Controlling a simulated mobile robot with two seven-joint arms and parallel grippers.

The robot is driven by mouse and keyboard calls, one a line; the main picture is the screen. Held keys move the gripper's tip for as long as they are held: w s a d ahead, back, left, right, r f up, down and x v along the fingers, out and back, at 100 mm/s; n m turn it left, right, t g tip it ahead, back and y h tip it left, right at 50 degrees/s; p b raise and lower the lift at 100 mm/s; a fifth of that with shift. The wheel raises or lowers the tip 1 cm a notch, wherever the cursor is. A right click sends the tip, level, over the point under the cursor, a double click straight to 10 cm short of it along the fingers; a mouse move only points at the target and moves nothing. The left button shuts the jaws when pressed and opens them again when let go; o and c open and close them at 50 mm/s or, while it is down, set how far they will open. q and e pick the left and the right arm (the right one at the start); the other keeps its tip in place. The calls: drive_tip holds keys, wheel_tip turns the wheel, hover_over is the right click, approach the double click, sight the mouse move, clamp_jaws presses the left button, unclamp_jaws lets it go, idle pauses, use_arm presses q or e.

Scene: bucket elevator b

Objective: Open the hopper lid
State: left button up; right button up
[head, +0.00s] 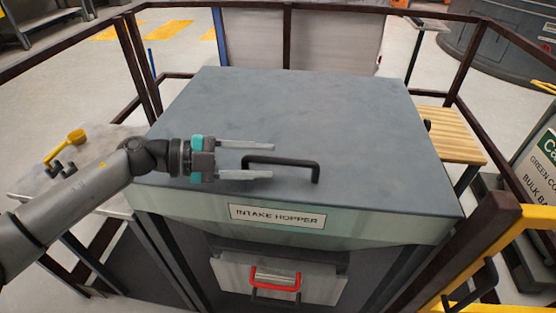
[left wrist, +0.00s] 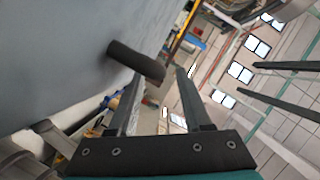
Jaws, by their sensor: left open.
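The hopper lid (head: 320,110) is a large flat grey panel lying shut on the hopper body labelled INTAKE HOPPER (head: 385,228). A black bar handle (head: 300,163) stands on the lid near its front edge. My left gripper (head: 272,160) reaches in from the left, open, with its fingers pointing right. In the head view the handle's left end lies between the finger lines. In the left wrist view the handle (left wrist: 135,60) shows just ahead of the open fingers (left wrist: 158,80). I cannot tell if they touch it. My right gripper is not in view.
A red-framed handle (head: 275,277) is on the hopper's front. A side table with a yellow scoop (head: 72,140) stands left, a wooden-topped table (head: 450,135) right. Dark railings (head: 290,7) enclose the back; a yellow rail (head: 495,258) is at front right.

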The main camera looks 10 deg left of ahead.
use_arm(q)
drive_tip(key=shift+x, duration=2)
drive_tip(key=shift+c, duration=0.3)
clamp_jaws()
